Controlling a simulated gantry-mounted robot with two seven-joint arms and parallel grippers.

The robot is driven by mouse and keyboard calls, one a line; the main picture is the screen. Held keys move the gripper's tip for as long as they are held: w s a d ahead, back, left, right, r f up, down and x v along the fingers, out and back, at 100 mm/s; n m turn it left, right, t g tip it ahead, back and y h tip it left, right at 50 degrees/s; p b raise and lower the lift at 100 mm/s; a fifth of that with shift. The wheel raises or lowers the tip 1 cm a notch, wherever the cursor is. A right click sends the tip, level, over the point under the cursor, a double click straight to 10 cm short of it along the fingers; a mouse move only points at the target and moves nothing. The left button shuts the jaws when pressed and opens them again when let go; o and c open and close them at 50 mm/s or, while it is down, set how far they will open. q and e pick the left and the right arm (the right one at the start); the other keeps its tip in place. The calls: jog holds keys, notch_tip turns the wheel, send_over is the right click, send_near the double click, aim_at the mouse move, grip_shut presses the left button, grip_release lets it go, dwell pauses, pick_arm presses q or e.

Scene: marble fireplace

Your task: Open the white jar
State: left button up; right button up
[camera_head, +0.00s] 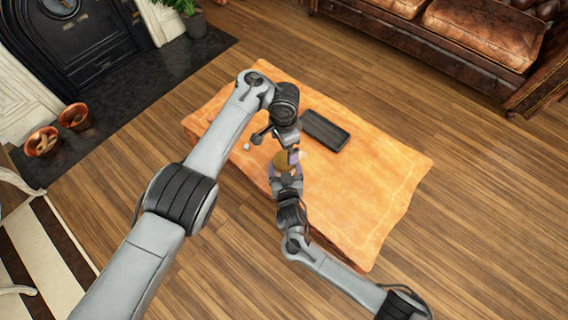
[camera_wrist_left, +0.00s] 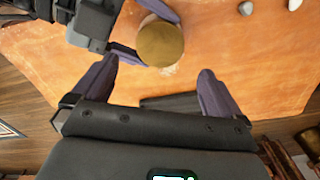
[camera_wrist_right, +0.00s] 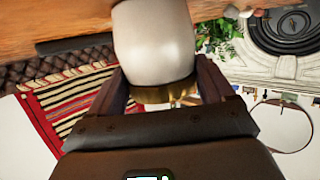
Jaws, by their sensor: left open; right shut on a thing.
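The white jar (camera_wrist_right: 153,42) has a pale, smooth body and a gold lid (camera_wrist_left: 160,44). In the head view the gold lid (camera_head: 282,162) shows near the middle of the table, with the arms hiding most of the body. My right gripper (camera_head: 285,171) is shut on the jar, its fingers on either side of it in the right wrist view. My left gripper (camera_head: 276,147) is open and empty, above and beside the jar. In the left wrist view the lid lies just beyond its fingers, apart from them. Whether the jar's base touches the table is hidden.
The orange-covered table (camera_head: 370,190) has free room on its right. A black tray (camera_head: 325,130) lies behind the jar. A small white object (camera_head: 247,146) lies left of my left gripper. A leather sofa (camera_head: 450,35) and a fireplace (camera_head: 85,40) stand farther off.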

pick_arm(q)
jog(key=shift+w+a+m, duration=0.1)
jog(key=shift+a+m, duration=0.15)
jog(key=shift+m, duration=0.75)
jog(key=w+a+r+m+t+y, duration=0.1)
jog(key=w+r+m+t+y, duration=0.1)
jog(key=w+r+m, duration=0.4)
jog(key=n+g+h, duration=0.2)
jog(key=n, duration=0.1)
send_over(284, 160)
notch_tip(284, 160, down, 6)
jog(key=shift+w+r, duration=0.15)
jog(key=shift+f, duration=4.2)
jog(key=c, duration=1.1)
jog(key=shift+o, duration=0.3)
jog(key=n, duration=0.3)
jog(key=shift+n, duration=0.4)
